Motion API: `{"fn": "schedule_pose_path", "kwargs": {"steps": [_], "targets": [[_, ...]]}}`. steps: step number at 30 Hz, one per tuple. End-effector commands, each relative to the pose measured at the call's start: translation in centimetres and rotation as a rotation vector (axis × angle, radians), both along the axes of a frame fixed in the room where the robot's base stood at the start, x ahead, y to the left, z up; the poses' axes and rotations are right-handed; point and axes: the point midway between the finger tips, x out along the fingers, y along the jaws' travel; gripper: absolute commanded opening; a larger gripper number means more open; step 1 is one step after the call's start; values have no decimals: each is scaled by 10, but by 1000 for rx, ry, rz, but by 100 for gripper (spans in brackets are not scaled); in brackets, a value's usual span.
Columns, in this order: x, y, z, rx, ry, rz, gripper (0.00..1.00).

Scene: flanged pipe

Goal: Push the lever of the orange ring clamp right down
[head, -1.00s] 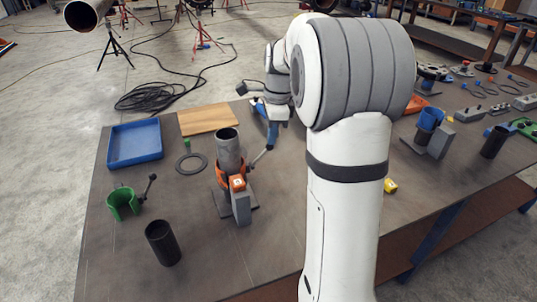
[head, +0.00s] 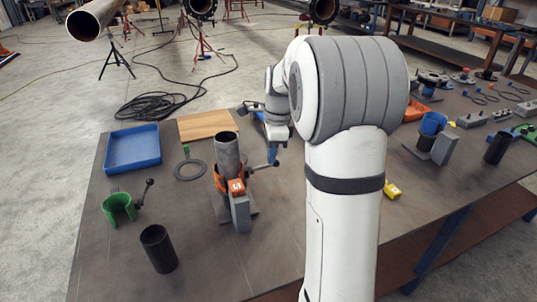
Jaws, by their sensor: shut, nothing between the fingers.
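The orange ring clamp (head: 221,184) sits around an upright grey pipe (head: 228,152) on a grey stand. Its dark lever (head: 262,167) sticks out to the right, close to level, with its knob end just below my gripper. My gripper (head: 272,157) is shut and empty, pointing down, with its blue fingertips at the lever's outer end. They appear to touch the lever, but the exact contact is too small to tell.
A green clamp (head: 119,208) with its own raised lever and a dark pipe piece (head: 158,249) stand at the left front. A blue clamp (head: 432,124) stands at right.

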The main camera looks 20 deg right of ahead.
Motion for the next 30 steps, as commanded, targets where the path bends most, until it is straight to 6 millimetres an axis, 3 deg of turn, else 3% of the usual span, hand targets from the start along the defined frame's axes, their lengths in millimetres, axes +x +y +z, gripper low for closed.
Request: {"fn": "schedule_pose_path", "kwargs": {"steps": [11, 19, 30], "targets": [[0, -2, 2, 0, 0, -2, 0], [-7, -30, 13, 0, 1, -4, 0], [-7, -31, 18, -1, -2, -1, 0]]}}
